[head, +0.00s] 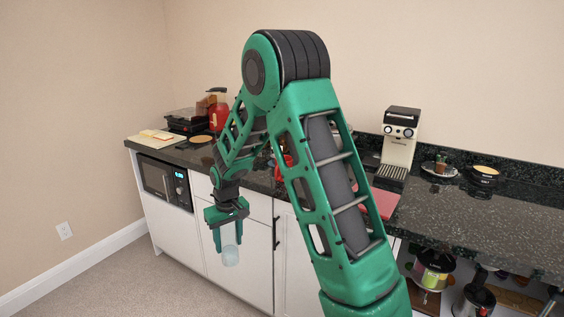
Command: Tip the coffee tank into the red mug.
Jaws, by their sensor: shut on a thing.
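My gripper (228,240) points down in front of the white cabinet doors, below the counter's top edge. It is shut on a small clear, pale tank (230,257), whose lower end shows below the fingers. The tank looks roughly upright; I cannot tell what is in it. A red thing (288,160) on the counter shows in part behind my arm. It may be the red mug, but my arm hides much of it.
The dark stone counter (450,210) carries a cream coffee machine (398,145), a red appliance (217,115) and a cutting board (155,139). A microwave (165,183) sits under its left end. Pots (433,268) stand on open shelves at right. The floor at left is clear.

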